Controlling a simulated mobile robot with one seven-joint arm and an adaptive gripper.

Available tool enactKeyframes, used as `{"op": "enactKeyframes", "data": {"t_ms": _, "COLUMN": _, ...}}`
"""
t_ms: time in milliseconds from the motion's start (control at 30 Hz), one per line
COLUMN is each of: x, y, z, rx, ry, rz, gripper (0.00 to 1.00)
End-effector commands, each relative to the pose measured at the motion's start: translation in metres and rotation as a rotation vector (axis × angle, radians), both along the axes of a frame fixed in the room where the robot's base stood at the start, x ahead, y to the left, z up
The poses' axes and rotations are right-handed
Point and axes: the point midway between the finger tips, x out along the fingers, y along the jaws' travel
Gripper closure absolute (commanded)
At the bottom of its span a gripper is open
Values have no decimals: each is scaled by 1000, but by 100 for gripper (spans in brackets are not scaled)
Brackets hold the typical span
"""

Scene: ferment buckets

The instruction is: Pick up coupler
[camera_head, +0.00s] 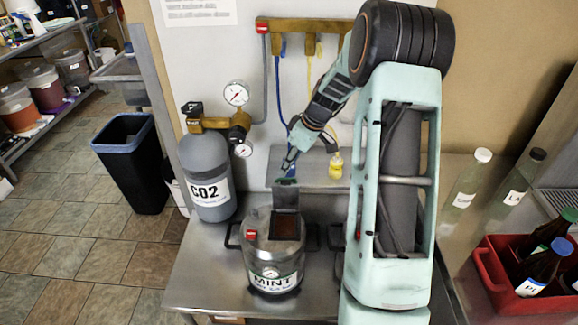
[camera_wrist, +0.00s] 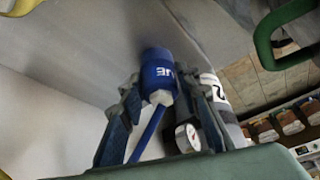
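A blue coupler (camera_wrist: 158,72) with white lettering shows between my fingertips in the wrist view. A blue hose (camera_wrist: 147,133) runs from its narrow white neck. My gripper (camera_wrist: 160,88) has one finger on each side, close against the coupler, and appears shut on it. In the head view my gripper (camera_head: 289,163) points down in front of the wall shelf, above and behind the keg marked MINT (camera_head: 273,262); the coupler is small and mostly hidden there. A yellow coupler (camera_head: 336,166) hangs on its yellow hose to the right of my gripper.
A grey CO2 cylinder (camera_head: 207,178) with gauges (camera_head: 236,94) stands left of the keg. Clear bottles (camera_head: 466,180) and a red crate (camera_head: 497,283) of brown bottles are at the right.

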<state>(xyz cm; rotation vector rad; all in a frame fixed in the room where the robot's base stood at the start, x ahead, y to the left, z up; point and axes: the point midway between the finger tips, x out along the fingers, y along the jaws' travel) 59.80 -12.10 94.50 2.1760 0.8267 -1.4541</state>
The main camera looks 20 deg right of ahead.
Motion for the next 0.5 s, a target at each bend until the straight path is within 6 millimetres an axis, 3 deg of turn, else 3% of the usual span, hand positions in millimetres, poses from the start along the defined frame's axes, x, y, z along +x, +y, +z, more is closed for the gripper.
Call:
{"op": "enactKeyframes", "data": {"t_ms": 200, "x": 0, "y": 0, "z": 0, "rx": -1, "ry": -1, "rz": 0, "gripper": 99}}
{"op": "enactKeyframes", "data": {"t_ms": 500, "x": 0, "y": 0, "z": 3, "rx": -1, "ry": -2, "rz": -1, "gripper": 99}}
